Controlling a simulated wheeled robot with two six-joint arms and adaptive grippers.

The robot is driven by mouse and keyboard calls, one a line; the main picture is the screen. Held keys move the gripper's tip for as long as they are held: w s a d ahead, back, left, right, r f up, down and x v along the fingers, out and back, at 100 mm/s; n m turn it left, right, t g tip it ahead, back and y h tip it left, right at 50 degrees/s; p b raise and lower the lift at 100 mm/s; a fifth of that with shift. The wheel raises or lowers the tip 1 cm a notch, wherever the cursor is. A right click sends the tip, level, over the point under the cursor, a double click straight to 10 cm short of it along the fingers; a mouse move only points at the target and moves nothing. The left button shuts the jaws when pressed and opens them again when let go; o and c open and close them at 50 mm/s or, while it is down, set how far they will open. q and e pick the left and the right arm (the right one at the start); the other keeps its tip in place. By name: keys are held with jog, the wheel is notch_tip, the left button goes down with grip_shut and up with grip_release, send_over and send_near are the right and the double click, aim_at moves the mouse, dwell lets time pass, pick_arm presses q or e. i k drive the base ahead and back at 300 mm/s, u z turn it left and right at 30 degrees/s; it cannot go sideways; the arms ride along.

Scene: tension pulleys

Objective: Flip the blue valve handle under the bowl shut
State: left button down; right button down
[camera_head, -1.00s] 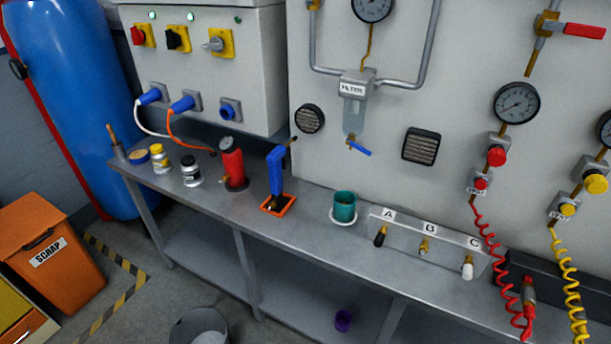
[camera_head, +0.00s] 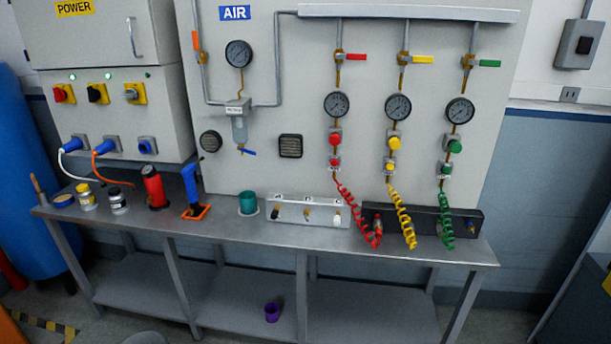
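The blue valve handle (camera_head: 248,152) sticks out to the right at the bottom of the filter bowl (camera_head: 240,130). The bowl is clear and hangs under the grey filter head (camera_head: 238,106) on the panel, below a round gauge. The handle looks nearly level, tilted slightly down to the right. On the bench below and to the right of the bowl stands a teal cup (camera_head: 248,203). Neither of my grippers is in view.
A steel bench (camera_head: 330,238) runs along the panel. It carries a red bottle (camera_head: 155,188), a blue tool in an orange base (camera_head: 193,190), jars and a labelled fitting block (camera_head: 308,212). Red, yellow and green coiled hoses (camera_head: 446,215) hang at the right. A purple cup (camera_head: 272,312) sits on the lower shelf.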

aim_at(239, 148)
jog(key=u, duration=1.15)
jog(key=i, duration=0.95)
jog(key=u, duration=0.3)
